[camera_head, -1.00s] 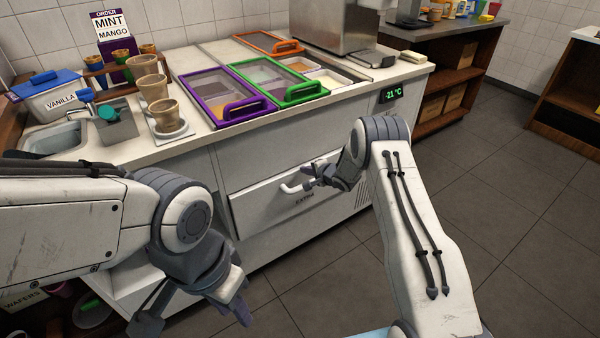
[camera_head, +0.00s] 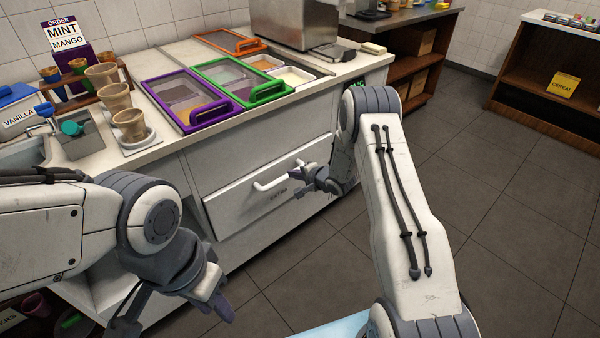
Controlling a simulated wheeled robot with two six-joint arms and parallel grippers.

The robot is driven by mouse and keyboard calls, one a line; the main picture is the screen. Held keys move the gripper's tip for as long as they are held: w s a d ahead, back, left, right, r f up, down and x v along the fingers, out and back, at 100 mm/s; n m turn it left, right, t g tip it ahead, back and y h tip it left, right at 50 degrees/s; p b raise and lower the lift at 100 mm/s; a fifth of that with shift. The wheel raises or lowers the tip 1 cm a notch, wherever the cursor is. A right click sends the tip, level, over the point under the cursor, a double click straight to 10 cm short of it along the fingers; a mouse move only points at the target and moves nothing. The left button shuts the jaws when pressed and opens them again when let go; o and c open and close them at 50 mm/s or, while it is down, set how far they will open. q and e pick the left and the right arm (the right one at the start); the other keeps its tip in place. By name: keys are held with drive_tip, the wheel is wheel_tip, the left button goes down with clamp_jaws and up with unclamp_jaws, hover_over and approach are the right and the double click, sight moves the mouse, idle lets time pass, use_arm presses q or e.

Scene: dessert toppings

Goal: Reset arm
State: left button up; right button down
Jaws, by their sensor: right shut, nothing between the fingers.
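My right gripper (camera_head: 299,187) is shut and empty. It is in front of the white drawer (camera_head: 268,187), close to the right end of the drawer's white handle (camera_head: 270,186), and partly overlaps that end in the picture. I cannot tell whether it touches the handle. The drawer, marked EXTRA, looks closed in the counter front. My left gripper (camera_head: 220,303) hangs low at the lower left, in front of the counter and apart from it. Its fingers point down and are seen from the side, so their opening is unclear.
On the counter stand purple (camera_head: 187,129), green (camera_head: 262,99) and orange (camera_head: 228,53) framed lids, stacked cups (camera_head: 115,96), a metal bin (camera_head: 78,140) and an order sign (camera_head: 66,36). Open floor (camera_head: 490,190) lies to the right. A shelf with a yellow cereal box (camera_head: 563,85) stands further back.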

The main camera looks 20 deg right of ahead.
drive_tip(key=s+a+r+n+g+h, duration=0.35)
drive_tip(key=s+a+r+n, duration=0.7)
drive_tip(key=r, duration=0.45)
drive_tip(key=s+a+r+n+g, duration=0.2)
drive_tip(key=s+r+n+g, duration=0.1)
drive_tip(key=s, duration=0.9)
drive_tip(key=s+a+r+n+g+p, duration=0.1)
drive_tip(key=s+a+r+n+g, duration=0.2)
drive_tip(key=s, duration=0.9)
drive_tip(key=s+a+r+n+g, duration=0.15)
drive_tip(key=s+n, duration=0.25)
drive_tip(key=s, duration=0.8)
wheel_tip(320, 180, up, 16)
drive_tip(key=d+p, duration=0.1)
drive_tip(key=p, duration=1.4)
drive_tip(key=shift+w+f, duration=0.2)
drive_tip(key=shift+w, duration=0.25)
